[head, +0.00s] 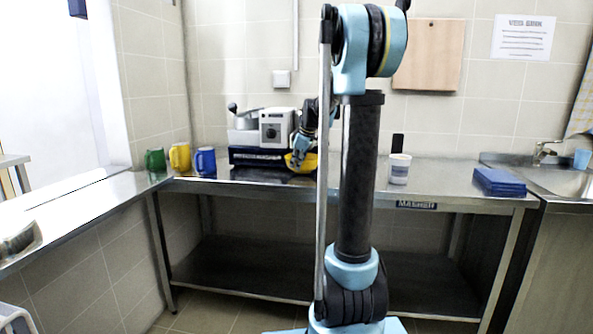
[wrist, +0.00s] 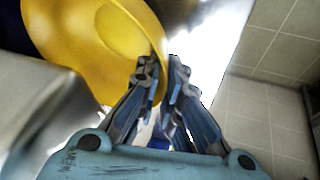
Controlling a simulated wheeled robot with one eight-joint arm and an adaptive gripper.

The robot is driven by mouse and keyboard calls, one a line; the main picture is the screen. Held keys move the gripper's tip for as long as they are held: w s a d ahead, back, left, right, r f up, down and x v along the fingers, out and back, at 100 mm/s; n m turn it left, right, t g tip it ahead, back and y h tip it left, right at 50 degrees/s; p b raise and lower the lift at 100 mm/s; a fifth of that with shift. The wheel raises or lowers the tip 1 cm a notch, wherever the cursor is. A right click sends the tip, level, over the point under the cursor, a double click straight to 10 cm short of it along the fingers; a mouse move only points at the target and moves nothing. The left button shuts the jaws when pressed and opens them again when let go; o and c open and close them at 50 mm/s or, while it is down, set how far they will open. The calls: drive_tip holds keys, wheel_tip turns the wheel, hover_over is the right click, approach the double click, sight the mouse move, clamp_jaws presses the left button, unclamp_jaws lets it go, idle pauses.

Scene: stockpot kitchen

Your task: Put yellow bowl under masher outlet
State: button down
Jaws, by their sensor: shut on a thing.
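The yellow bowl (head: 301,162) is in my gripper (head: 303,144), in front of the right part of the masher in the head view. In the wrist view the bowl (wrist: 95,40) fills the upper left, and my gripper (wrist: 165,75) is shut on its rim. The masher (head: 275,128) is a white and grey machine on a dark base (head: 257,157), on the steel counter near the back wall. Its outlet cannot be made out, and my arm and the bowl hide part of the machine's right side.
Green, yellow and blue mugs (head: 180,156) stand left of the masher. A white cup (head: 399,168) stands to the right on the counter (head: 440,178), beyond my arm. The counter between cup and cloths is clear.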

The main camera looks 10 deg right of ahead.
drive_tip(key=shift+f, duration=0.95)
drive_tip(key=c, duration=1.8)
unclamp_jaws()
drive_tip(key=shift+o, duration=0.2)
drive_tip(key=v, duration=1.2)
drive_tip(key=s+f+m+g, duration=0.1)
drive_tip(key=s+f+m, duration=0.3)
drive_tip(key=s+f, duration=0.4)
drive_tip(key=s+f+m+h, duration=0.1)
drive_tip(key=s+f+m, duration=0.3)
drive_tip(key=s+f, duration=0.5)
drive_tip(key=s+f+m+g+h, duration=0.1)
drive_tip(key=s+f+m, duration=0.3)
drive_tip(key=s, duration=1.8)
wheel_tip(320, 180, down, 5)
drive_tip(key=shift+d+f+g, duration=0.1)
drive_tip(key=shift+d+g, duration=0.2)
drive_tip(key=shift+d, duration=0.05)
drive_tip(key=shift+s, duration=0.1)
